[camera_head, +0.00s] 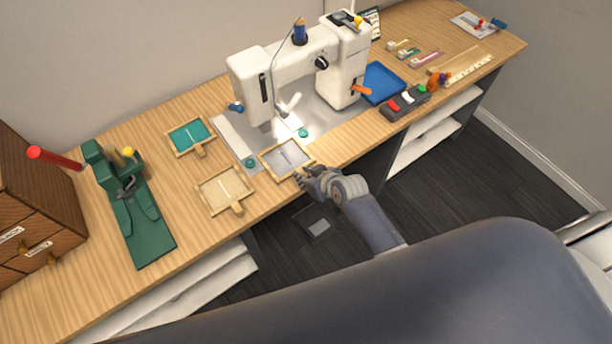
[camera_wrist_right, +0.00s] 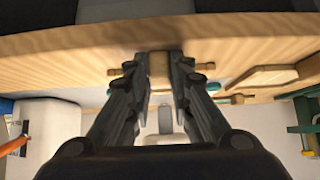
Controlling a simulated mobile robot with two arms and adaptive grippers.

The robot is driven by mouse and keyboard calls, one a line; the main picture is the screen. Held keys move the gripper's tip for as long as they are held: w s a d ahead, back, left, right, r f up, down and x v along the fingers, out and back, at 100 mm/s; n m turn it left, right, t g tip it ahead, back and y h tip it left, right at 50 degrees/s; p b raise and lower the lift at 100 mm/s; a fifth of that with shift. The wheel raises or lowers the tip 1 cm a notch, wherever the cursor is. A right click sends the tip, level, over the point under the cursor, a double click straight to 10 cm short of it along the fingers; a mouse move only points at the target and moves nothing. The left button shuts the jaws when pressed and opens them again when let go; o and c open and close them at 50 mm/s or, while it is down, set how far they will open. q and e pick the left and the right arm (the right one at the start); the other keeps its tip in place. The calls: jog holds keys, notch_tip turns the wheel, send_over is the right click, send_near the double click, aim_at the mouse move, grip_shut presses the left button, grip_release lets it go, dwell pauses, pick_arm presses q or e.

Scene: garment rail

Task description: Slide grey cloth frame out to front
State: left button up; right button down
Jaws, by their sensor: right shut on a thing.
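The grey cloth frame (camera_head: 286,158), a wooden square rim around grey cloth with a dark line on it, lies at the front of the sewing machine's (camera_head: 300,75) bed, near the table's front edge. My right gripper (camera_head: 303,176) is at its front right corner, shut on its short wooden handle. The right wrist view shows the handle (camera_wrist_right: 159,66) between the two fingers; most of the frame is hidden there. My left gripper is not in view.
A cream cloth frame (camera_head: 224,191) and a teal cloth frame (camera_head: 190,136) lie to the left on the table (camera_head: 95,285). A green press (camera_head: 128,205) stands further left. A control box (camera_head: 405,102) and a blue tray (camera_head: 381,84) lie to the right.

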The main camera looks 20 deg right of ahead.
jog(key=shift+s, duration=0.1)
dwell(0.3)
jog(key=c, duration=1.4)
grip_release()
jog(key=shift+o, duration=0.2)
jog(key=v, duration=1.2)
